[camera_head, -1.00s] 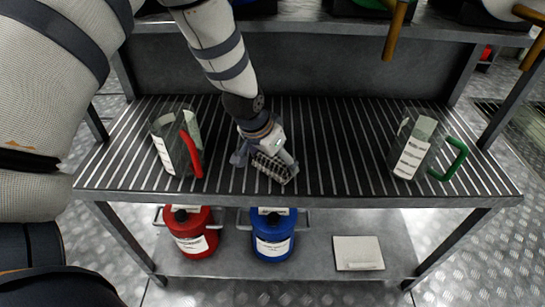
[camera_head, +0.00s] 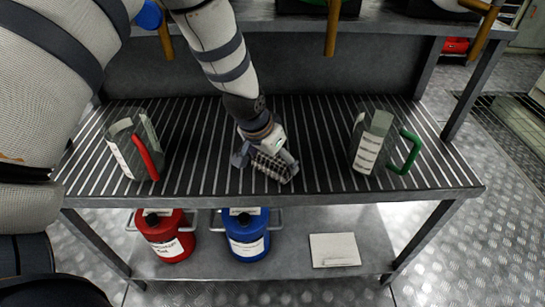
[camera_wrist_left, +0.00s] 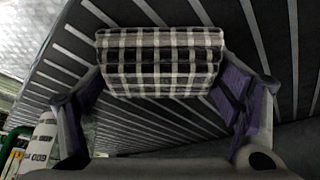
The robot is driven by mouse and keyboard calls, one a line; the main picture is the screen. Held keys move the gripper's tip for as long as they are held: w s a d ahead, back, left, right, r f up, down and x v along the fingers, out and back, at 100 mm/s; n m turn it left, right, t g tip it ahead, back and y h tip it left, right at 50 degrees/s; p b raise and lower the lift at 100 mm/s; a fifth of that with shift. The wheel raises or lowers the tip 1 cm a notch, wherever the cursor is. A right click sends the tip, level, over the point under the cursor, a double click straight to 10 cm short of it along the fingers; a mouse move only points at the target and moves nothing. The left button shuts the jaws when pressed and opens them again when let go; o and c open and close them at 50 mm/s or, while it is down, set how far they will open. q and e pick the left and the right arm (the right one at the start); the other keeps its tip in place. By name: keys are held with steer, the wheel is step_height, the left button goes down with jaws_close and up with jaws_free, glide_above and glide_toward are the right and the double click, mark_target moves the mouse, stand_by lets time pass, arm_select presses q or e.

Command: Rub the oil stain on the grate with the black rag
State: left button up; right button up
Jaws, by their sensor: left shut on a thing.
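The grate (camera_head: 215,165) is a dark slatted shelf top with pale bars. My left gripper (camera_head: 266,160) reaches down to its middle and is shut on a black-and-white checked rag (camera_head: 272,168). In the left wrist view, the rag (camera_wrist_left: 160,62) is a folded bundle between the two purple-padded fingers, with the grate's bars right behind it. The rag is low at the grate, but I cannot tell whether it touches. I cannot make out an oil stain; it may be hidden under the rag or gripper. My right gripper is not in view.
A clear jug with a red handle (camera_head: 147,158) stands left on the grate, and one with a green handle (camera_head: 408,152) stands right. Below are a red can (camera_head: 165,238), a blue can (camera_head: 246,240) and a pale flat item (camera_head: 334,250). Brown handles hang from above.

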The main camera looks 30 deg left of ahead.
arm_select(q)
steer(key=shift+w+d, duration=0.2)
steer(key=shift+d, duration=0.15)
step_height(320, 180, up, 4)
steer(key=shift+a+f, duration=0.1)
steer(key=shift+r, duration=2.2)
